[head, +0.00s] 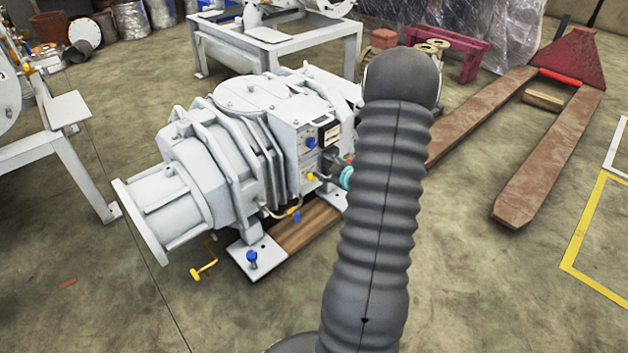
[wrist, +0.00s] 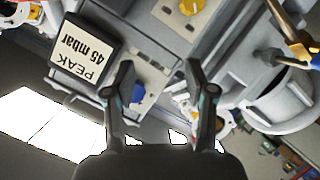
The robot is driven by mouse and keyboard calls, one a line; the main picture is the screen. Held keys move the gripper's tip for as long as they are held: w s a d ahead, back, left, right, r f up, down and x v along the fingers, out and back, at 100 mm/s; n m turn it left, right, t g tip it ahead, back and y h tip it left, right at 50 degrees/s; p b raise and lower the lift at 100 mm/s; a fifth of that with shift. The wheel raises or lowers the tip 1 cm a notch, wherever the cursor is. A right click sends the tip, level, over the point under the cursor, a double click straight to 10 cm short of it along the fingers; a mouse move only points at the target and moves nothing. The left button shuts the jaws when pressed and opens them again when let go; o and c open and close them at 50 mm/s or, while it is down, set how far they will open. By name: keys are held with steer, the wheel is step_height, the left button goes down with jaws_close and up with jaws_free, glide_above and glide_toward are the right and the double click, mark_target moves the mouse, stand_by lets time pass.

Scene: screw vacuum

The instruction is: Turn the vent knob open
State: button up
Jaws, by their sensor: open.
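The white screw vacuum pump (head: 215,150) stands on the floor left of my arm. A blue knob (head: 311,142) and a yellow knob (head: 311,177) sit on its panel. No label shows which one is the vent knob. In the wrist view the blue knob (wrist: 138,94) is on a plate between my fingers, nearer the left one. The yellow knob (wrist: 190,6) is at the top, beyond my fingertips. My gripper (wrist: 160,78) is open and empty. I cannot tell its distance from the blue knob. My arm hides most of my gripper in the head view.
A display reading "PEAK 45 mbar" (wrist: 83,53) is left of my fingers. A brass-coloured fitting (wrist: 300,45) and a round grey port (wrist: 280,100) lie to the right. A red pallet jack (head: 560,110) stands on the floor at right. Clear floor (head: 480,290) lies at front right.

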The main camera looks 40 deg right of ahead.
mark_target(314, 178)
steer(key=s+d+f+t+y, duration=0.15)
steer(key=s+f+t, duration=0.25)
steer(key=s+f, duration=0.45)
steer(key=shift+y, duration=0.45)
steer(key=w, duration=0.9)
steer(key=w+a, duration=0.1)
steer(key=w, duration=0.3)
steer(key=shift+w+a+f, duration=0.1)
steer(key=shift+w+f, duration=0.25)
jaws_close()
